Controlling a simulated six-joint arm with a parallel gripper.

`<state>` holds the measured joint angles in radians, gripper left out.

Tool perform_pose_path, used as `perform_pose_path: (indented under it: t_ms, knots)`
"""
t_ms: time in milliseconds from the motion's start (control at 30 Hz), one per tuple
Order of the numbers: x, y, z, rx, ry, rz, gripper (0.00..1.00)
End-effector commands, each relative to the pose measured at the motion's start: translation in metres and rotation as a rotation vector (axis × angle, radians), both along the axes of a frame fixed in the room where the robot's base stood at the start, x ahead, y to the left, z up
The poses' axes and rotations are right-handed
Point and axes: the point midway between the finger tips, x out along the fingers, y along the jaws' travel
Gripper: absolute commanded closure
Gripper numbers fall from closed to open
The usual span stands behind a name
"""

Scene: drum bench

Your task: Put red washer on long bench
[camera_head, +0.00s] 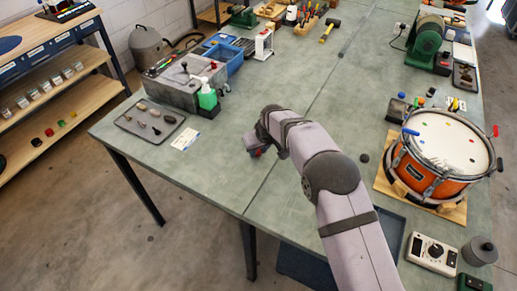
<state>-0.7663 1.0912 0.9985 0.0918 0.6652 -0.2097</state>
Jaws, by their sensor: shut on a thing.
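My gripper (257,151) is over the long bench (225,180), left of the seam across its top. It is shut on a small reddish thing, seemingly the red washer (251,154). The wrist and jaws hide most of it, so its shape is not clear. I cannot tell whether it touches the bench top or hangs just above it.
An orange drum (415,168) stands on a wooden board at the right. A tray of small parts (150,118), a white card (186,139) and a green bottle (207,98) are at the left. A dark puck (364,157) lies mid-bench. The front-left bench top is clear.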

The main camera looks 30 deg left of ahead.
Motion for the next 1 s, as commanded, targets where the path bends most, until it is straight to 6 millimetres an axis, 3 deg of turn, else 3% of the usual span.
perform_pose_path:
  t_ms: [167,200,267,733,1000]
  knots:
    - [0.0,0.0,-0.006,0.0,0.0,0.0,0.95]
    - [0.0,0.0,-0.004,0.0,0.0,0.0,0.68]
    - [0.0,0.0,-0.004,0.0,0.0,0.0,0.56]
    - [0.0,0.0,-0.001,0.002,-0.001,0.0,0.56]
    - [-0.006,-0.008,0.023,0.003,-0.004,0.0,0.56]
